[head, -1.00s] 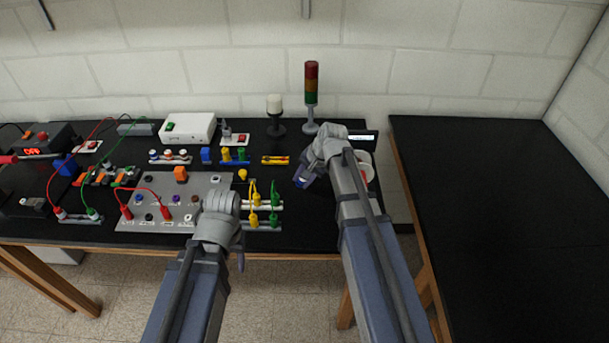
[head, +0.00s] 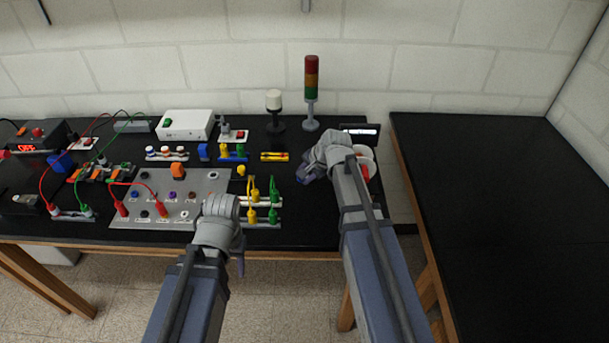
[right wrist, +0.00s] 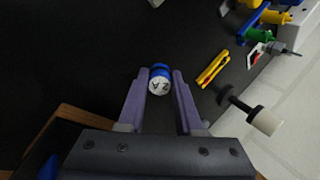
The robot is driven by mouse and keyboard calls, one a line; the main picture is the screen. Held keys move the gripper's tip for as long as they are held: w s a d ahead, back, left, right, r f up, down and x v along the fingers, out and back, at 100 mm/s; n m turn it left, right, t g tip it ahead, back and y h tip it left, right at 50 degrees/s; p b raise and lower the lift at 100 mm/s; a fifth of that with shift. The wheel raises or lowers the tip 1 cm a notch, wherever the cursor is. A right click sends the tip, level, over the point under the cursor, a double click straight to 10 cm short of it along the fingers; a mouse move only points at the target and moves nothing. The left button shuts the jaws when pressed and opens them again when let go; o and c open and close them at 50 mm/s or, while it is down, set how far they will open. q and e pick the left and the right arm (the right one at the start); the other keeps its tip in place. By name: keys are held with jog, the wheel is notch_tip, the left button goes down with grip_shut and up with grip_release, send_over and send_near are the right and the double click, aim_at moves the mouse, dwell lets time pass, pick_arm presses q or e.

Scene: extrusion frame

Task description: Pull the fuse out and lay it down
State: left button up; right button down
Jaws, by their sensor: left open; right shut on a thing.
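A small fuse (right wrist: 159,82) with a blue band and a white end marked "2 A" is between the fingertips of my right gripper (right wrist: 160,84) in the right wrist view. The gripper is shut on it, over the black tabletop. In the head view my right gripper (head: 304,174) is over the right part of the table, and the fuse cannot be made out there. My left gripper (head: 240,264) is open at the table's front edge, pointing down, with its fingers seen edge-on.
A grey panel (head: 206,182) with sockets lies left of my right gripper. Yellow and green plugs (head: 262,205) stand beside it. A yellow object (head: 274,156), a white-topped lamp (head: 274,105) and a signal tower (head: 311,90) are behind.

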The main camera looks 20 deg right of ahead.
jog(key=shift+f+b, duration=1.1)
jog(key=shift+f, duration=0.35)
jog(key=c, duration=0.5)
grip_release()
jog(key=shift+r, duration=0.1)
jog(key=p+v, duration=0.7)
jog(key=shift+s+r, duration=0.25)
jog(key=shift+d, duration=0.1)
